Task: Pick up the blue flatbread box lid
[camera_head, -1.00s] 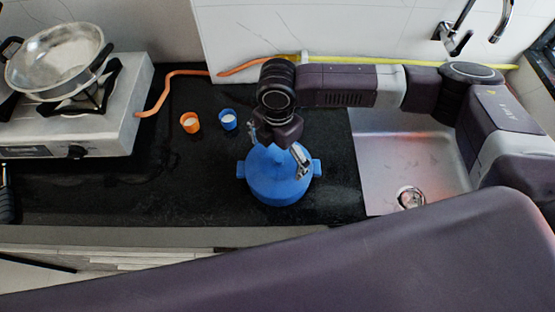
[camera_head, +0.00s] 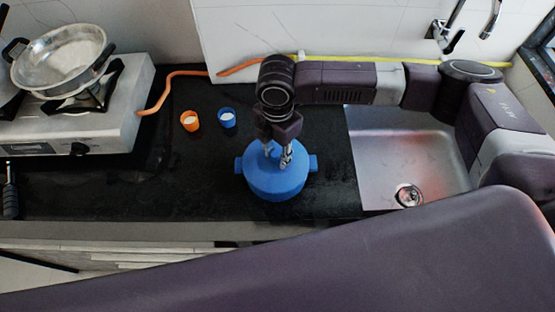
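The blue flatbread box (camera_head: 276,187) is a round blue pot with side handles, standing on the black counter in the middle of the head view. Its blue lid (camera_head: 254,160) sits on top. My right gripper (camera_head: 278,157) points down at the lid's centre, with its fingers close together on the lid's top. The knob between the fingers is hidden by them. The lid still rests on the box, with no gap visible. My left gripper is out of view.
An orange cup (camera_head: 190,124) and a blue cup (camera_head: 227,121) stand behind and left of the box. A stove (camera_head: 75,125) with a metal pan (camera_head: 58,62) is at left. A steel sink (camera_head: 395,160) is at right. The counter between stove and box is clear.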

